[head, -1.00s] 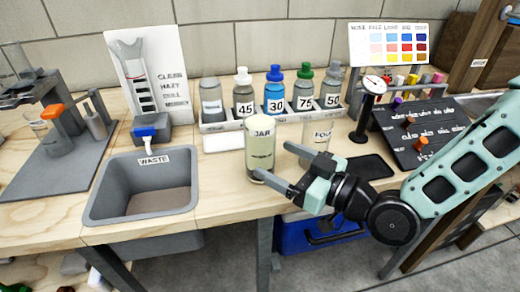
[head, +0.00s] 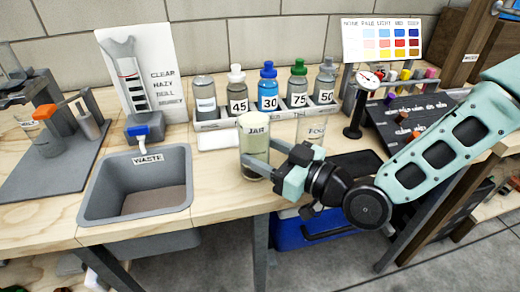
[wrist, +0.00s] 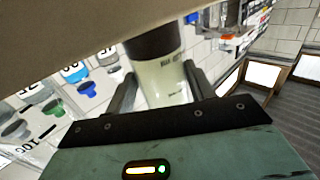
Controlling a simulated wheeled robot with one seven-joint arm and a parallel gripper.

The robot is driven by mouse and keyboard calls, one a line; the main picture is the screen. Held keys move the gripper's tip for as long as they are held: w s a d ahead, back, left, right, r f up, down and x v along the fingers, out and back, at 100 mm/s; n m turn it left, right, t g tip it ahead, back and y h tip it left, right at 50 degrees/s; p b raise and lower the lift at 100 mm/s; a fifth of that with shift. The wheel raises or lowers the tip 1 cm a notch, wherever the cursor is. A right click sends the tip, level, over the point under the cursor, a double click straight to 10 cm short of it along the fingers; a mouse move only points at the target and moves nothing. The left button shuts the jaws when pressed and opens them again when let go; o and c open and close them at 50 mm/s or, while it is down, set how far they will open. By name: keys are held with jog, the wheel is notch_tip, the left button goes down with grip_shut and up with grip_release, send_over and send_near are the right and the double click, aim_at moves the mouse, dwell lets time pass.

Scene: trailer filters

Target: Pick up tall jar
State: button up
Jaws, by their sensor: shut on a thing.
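The tall jar (head: 255,140) is a clear, cloudy cylinder labelled JAR with a pale top. It stands upright at the front of the wooden bench, right of the waste basin. My gripper (head: 256,162) is shut on the lower half of the jar, one finger on each side. In the wrist view the jar (wrist: 162,80) sits between the two dark fingers, with a dark band toward one end. The far finger is partly hidden behind the jar in the head view. I cannot tell whether its base is clear of the bench.
A grey waste basin (head: 138,193) is left of the jar. A second clear container (head: 313,128) stands close behind my gripper. A rack of numbered bottles (head: 268,88) is behind, with a gauge on a stand (head: 358,112) to the right. A dark tray (head: 352,164) lies right of my gripper.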

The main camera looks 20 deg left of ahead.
aim_at(265, 110)
jog(key=shift+r, duration=0.2)
jog(key=shift+r+p, duration=0.6)
jog(key=shift+r, duration=4.1)
jog(key=shift+r, duration=0.15)
